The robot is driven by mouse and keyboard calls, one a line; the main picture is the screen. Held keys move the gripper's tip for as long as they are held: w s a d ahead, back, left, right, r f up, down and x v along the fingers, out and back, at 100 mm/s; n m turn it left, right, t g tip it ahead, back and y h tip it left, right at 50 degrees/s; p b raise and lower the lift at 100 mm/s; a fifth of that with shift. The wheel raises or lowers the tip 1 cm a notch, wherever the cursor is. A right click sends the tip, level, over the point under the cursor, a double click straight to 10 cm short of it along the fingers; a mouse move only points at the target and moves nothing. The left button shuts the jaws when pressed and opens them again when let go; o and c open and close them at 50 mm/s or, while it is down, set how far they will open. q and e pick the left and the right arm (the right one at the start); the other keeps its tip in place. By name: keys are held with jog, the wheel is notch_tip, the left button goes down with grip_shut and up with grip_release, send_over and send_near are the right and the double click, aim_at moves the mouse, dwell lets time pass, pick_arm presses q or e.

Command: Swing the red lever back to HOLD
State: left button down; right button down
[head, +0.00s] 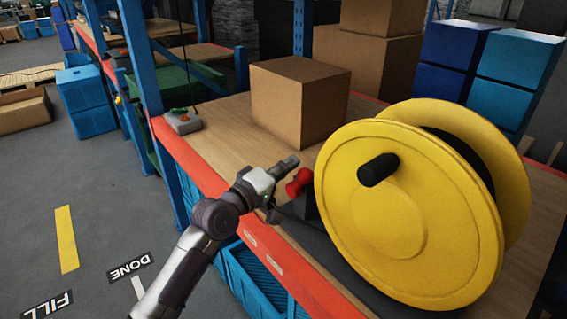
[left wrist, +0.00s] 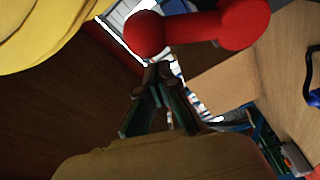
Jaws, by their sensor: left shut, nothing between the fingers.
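The red lever (head: 299,182) stands on a dark mount beside the yellow reel, its red grip showing at the top. In the left wrist view the lever (left wrist: 190,29) is a red bar with rounded ends. My left gripper (head: 273,213) is just left of the lever in the head view. In the left wrist view its fingertips (left wrist: 158,72) are together and empty, just below the red bar; whether they touch it I cannot tell. No HOLD mark is readable. My right gripper is not in view.
The large yellow reel (head: 405,215) with a black handle (head: 378,170) stands right of the lever. A cardboard box (head: 300,98) sits behind on the wooden bench top. A grey control box (head: 183,121) sits near a blue post (head: 140,60). Floor at left is mostly clear.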

pick_arm(q)
jog(key=shift+s+d+f+m, duration=0.1)
jog(key=shift+s+d+m, duration=0.4)
jog(key=shift+s+m, duration=0.2)
jog(key=shift+f, duration=0.15)
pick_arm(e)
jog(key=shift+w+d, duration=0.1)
